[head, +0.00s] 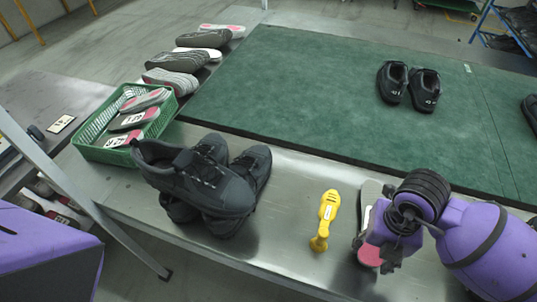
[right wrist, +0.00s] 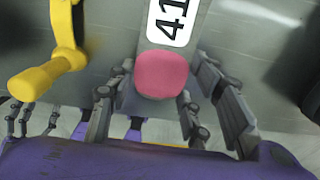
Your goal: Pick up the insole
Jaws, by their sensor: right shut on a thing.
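The insole (head: 369,193) is a long grey piece with a pink end. It is by the steel table's front edge at the right in the head view, partly hidden by my right gripper (head: 376,257). In the right wrist view its pink end (right wrist: 161,75) is between the fingers of my right gripper (right wrist: 150,92), and a white label reading 41 shows on its grey part. The right gripper is shut on the insole. I cannot tell whether the insole is clear of the table.
A yellow handheld tool (head: 327,218) lies left of the insole. Dark shoes (head: 215,185) are stacked further left. A green basket (head: 88,152) holds insoles, with more insoles (head: 172,82) behind it. A black pair (head: 408,87) stands on the green mat (head: 290,90), which has free room.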

